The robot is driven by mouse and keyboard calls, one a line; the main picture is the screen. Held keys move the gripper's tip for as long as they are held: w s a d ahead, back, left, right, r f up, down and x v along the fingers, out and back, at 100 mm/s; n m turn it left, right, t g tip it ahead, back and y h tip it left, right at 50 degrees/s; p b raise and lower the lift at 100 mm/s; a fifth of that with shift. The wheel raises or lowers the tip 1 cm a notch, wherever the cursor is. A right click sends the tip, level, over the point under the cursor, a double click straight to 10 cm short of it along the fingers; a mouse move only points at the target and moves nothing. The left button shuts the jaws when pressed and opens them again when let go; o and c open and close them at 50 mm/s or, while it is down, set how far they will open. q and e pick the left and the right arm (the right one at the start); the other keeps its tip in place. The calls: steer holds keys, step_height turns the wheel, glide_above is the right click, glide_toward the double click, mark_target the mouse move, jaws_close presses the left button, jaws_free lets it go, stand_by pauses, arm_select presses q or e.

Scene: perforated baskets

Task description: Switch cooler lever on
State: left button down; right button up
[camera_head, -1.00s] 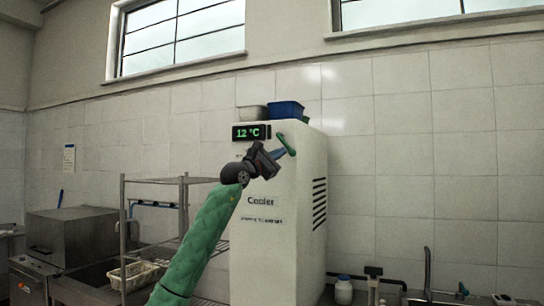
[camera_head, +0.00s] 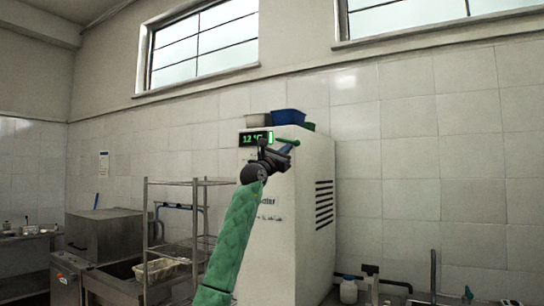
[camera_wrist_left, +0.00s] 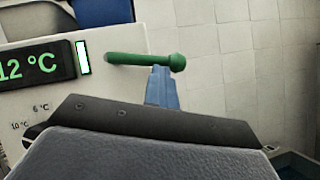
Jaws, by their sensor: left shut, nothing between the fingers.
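The cooler (camera_head: 300,200) is a tall white cabinet against the tiled wall. My right gripper is not in view.
Baskets, one blue (camera_head: 288,117), sit on top of the cooler. A wire shelf (camera_head: 185,184) stands left of it, with a metal box (camera_head: 103,232) farther left. A counter with a tap (camera_head: 433,275) and a white bottle (camera_head: 348,291) is at the lower right.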

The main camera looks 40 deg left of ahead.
arm_select(q)
steer(key=shift+w+d+r, duration=0.25)
steer(key=shift+d+r, duration=0.15)
steer(key=shift+r, duration=0.1)
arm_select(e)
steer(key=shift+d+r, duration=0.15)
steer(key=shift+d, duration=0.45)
arm_select(q)
steer(key=shift+s+a+r, duration=0.1)
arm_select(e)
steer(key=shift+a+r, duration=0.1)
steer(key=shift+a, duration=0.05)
